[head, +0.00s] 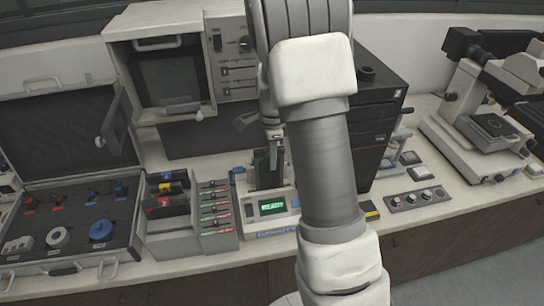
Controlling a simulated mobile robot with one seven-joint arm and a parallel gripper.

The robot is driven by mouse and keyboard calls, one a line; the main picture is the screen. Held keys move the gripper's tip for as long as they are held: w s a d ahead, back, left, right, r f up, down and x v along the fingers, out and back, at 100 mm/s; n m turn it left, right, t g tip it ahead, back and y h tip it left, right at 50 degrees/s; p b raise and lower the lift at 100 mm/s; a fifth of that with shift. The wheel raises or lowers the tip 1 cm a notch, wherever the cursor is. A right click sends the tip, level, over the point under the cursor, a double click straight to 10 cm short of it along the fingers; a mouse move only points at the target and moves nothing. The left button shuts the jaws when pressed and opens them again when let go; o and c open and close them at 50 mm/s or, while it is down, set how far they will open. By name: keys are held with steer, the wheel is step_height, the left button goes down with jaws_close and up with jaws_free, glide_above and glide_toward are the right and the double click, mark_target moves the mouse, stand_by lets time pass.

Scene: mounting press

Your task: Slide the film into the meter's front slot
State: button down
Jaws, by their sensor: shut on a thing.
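The meter (283,222) is a small pale box on the bench with a lit green display reading READY. A dark upright part stands at its back. My gripper (273,142) points down just above and behind the meter. It is shut on a thin dark piece, seemingly the film (273,158). The film's lower end is hard to make out against the dark upright part, so I cannot tell whether they touch. A small dark area at the left of the meter's front may be the slot. My arm hides what lies right of the gripper.
Left of the meter stand a rack of coloured-label slides (215,210) and a holder with dark cartridges (168,205). An open case (75,262) lies further left. A black cabinet (380,130) and a microscope (485,125) stand right. A button panel (416,198) lies before them.

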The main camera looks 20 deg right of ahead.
steer(key=shift+f, duration=0.2)
step_height(320, 180, down, 3)
steer(key=shift+f+b, duration=0.1)
steer(key=shift+b, duration=1.05)
steer(key=c, duration=0.7)
jaws_free()
steer(key=shift+c, duration=0.2)
steer(key=shift+r, duration=0.2)
